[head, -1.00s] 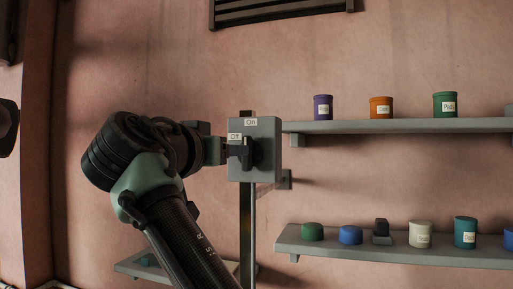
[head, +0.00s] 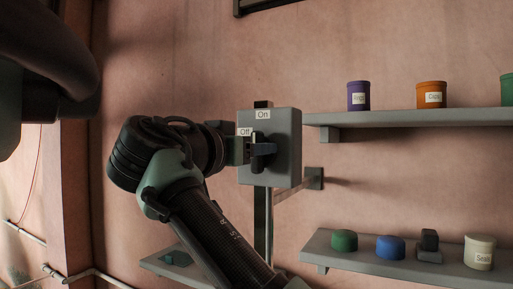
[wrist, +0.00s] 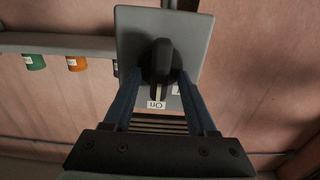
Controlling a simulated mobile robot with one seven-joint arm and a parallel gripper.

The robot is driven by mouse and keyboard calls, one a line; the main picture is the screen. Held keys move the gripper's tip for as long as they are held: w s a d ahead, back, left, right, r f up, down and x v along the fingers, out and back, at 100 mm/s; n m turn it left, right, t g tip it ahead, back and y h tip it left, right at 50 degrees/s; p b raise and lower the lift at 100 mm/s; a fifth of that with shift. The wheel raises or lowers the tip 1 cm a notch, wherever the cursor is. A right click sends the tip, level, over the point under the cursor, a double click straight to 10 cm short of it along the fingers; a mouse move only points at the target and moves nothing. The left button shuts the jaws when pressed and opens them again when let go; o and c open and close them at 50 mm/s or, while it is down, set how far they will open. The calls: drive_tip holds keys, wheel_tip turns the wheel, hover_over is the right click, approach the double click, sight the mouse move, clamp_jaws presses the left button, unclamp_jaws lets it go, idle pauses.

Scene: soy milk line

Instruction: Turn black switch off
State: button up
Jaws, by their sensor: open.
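The grey switch box (head: 283,130) stands on a post in front of the wall. It has an "On" label (head: 263,115) at its top and an "Off" label (head: 246,132) at its left. The black switch (wrist: 160,62) is on the box's face in the wrist view, its handle pointing toward the "On" label (wrist: 157,104). My gripper (wrist: 159,78) is open, with one blue finger on each side of the black handle. Contact with the handle cannot be told. In the head view my gripper (head: 262,150) is at the box front and hides most of the switch.
An upper shelf (head: 410,118) with a purple jar (head: 358,96) and an orange jar (head: 430,95) is to the right of the box. A lower shelf (head: 400,265) carries several containers. A vent (head: 262,5) is on the wall above. Bare wall lies left of the box.

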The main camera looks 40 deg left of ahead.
drive_tip(key=shift+s, duration=0.1)
clamp_jaws()
drive_tip(key=shift+f+n+b, duration=0.15)
drive_tip(key=shift+n+b, duration=0.15)
drive_tip(key=shift+b, duration=0.1)
drive_tip(key=n, duration=1.7)
drive_tip(key=shift+a+f+b, duration=0.15)
drive_tip(key=shift+a+b, duration=0.15)
drive_tip(key=shift+a, duration=0.1)
drive_tip(key=shift+n, duration=0.3)
unclamp_jaws()
drive_tip(key=shift+f, duration=0.1)
